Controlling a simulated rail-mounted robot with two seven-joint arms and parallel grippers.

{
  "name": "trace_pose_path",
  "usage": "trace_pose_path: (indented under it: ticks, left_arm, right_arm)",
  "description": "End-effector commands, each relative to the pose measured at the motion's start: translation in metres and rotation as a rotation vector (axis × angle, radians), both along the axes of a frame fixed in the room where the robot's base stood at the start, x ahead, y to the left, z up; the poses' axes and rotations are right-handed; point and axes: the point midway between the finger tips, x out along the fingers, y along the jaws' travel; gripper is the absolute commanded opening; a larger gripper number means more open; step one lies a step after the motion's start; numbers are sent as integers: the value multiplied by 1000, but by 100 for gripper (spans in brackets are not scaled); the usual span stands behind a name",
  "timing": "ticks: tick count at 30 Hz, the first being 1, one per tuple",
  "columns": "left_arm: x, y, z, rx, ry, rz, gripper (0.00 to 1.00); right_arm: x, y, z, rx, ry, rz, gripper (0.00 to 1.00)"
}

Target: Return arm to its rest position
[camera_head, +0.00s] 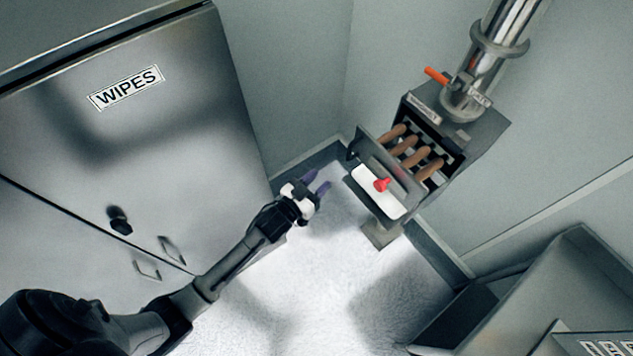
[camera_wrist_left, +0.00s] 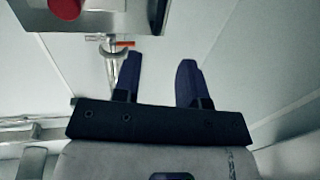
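My left gripper (camera_head: 318,184) reaches in from the lower left in the head view, with purple fingertips. It is in free space to the left of the powder sifter (camera_head: 481,127) and apart from it. In the left wrist view its two dark purple fingers (camera_wrist_left: 160,82) stand apart with nothing between them. The sifter's drawer (camera_head: 378,187), with a red knob (camera_head: 381,185), is pulled out and shows several brown rods (camera_head: 409,149). The red knob (camera_wrist_left: 65,8) also shows at the top left of the wrist view. My right gripper is not in view.
A metal cabinet (camera_head: 150,180) labelled WIPES stands at the left, close to my left arm. A steel pipe with an orange handle (camera_head: 436,76) rises above the sifter. A metal box (camera_head: 560,285) is at the lower right. The floor between is clear.

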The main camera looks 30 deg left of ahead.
Motion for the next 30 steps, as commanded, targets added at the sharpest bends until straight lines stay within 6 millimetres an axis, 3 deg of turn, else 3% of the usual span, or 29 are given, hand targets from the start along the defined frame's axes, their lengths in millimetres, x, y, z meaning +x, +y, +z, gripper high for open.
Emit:
trace_pose_path:
  ticks: [23, 30]
  left_arm:
    - [-4, 1, -1, 24, 5, 3, 39]
    - [-10, 18, -46, 165, 294, 87, 39]
  right_arm:
    - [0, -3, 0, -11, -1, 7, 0]
    - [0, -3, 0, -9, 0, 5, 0]
